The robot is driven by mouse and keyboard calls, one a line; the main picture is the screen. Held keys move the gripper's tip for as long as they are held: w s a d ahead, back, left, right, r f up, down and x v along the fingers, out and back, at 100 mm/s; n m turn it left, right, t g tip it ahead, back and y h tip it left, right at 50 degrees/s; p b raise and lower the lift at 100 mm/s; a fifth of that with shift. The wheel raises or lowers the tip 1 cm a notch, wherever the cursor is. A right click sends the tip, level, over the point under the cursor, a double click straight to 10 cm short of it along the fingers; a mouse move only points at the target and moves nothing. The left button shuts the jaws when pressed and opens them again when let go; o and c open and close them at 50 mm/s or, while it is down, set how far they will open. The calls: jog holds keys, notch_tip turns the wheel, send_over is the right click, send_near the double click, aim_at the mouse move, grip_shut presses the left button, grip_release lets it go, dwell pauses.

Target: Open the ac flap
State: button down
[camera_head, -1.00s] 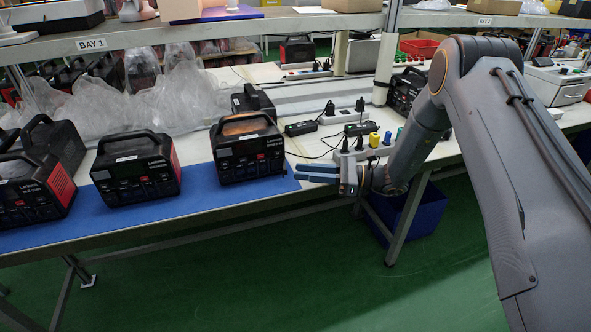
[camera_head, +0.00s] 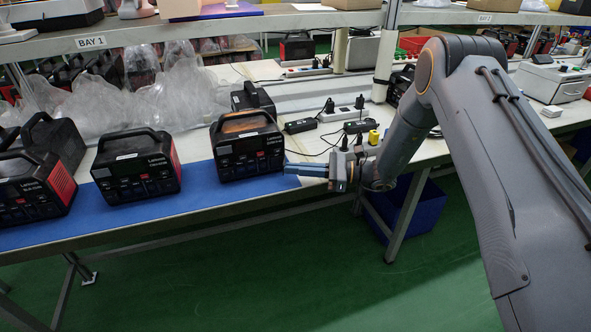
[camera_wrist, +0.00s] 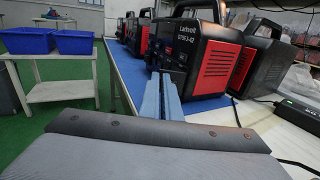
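Several black-and-red power stations with top handles stand on the blue mat (camera_head: 200,195). The nearest one to my gripper (camera_head: 290,169) is the right-hand power station (camera_head: 247,150), with a brown patch on top. It also shows in the wrist view (camera_wrist: 196,58), its red vented side facing the camera. The AC flap cannot be made out; the front panel is small in the head view and seen edge-on in the wrist view. My gripper's blue fingers (camera_wrist: 161,80) lie together, shut and empty, pointing along the mat just right of that station's lower front corner, apparently apart from it.
Another power station (camera_head: 254,98) stands behind. Power strips, adapters and cables (camera_head: 345,115) lie on the bench to the right. Clear plastic bags (camera_head: 150,105) lie behind the stations. A shelf (camera_head: 230,24) runs above. Green floor in front is clear.

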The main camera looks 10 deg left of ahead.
jog(key=shift+w+d+n+g+b, duration=0.2)
jog(key=shift+n+g+b, duration=0.2)
jog(key=shift+g+b, duration=0.25)
jog(key=shift+w+d+n+g+b, duration=0.15)
jog(key=shift+n+g+b, duration=0.3)
jog(key=shift+b, duration=0.25)
jog(key=shift+a+h, duration=0.1)
jog(key=shift+h, duration=0.2)
jog(key=c, duration=2)
grip_release()
jog(key=shift+b+v, duration=0.8)
jog(key=shift+v, duration=3.1)
